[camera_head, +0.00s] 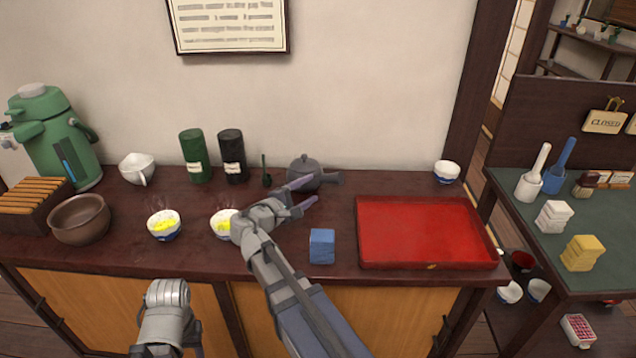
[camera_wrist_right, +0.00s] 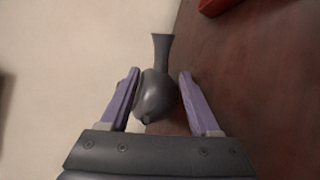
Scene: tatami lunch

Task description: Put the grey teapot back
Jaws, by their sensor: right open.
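The grey teapot (camera_head: 305,170) stands on the dark wooden counter near the wall, its side handle pointing right. My right gripper (camera_head: 302,196) is open just in front of the teapot in the head view. In the right wrist view the teapot (camera_wrist_right: 155,95) shows between the two purple fingers of the right gripper (camera_wrist_right: 158,88), with a gap on the right side; I cannot tell whether the left finger touches it. My left gripper (camera_head: 168,295) hangs low in front of the counter, and its fingers are mostly hidden.
A dark green canister (camera_head: 194,156) and a black canister (camera_head: 232,156) stand left of the teapot. Two bowls with yellow contents, one of them a steaming bowl (camera_head: 164,225), sit along the front. A blue block (camera_head: 322,246) and a red tray (camera_head: 428,265) lie to the right.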

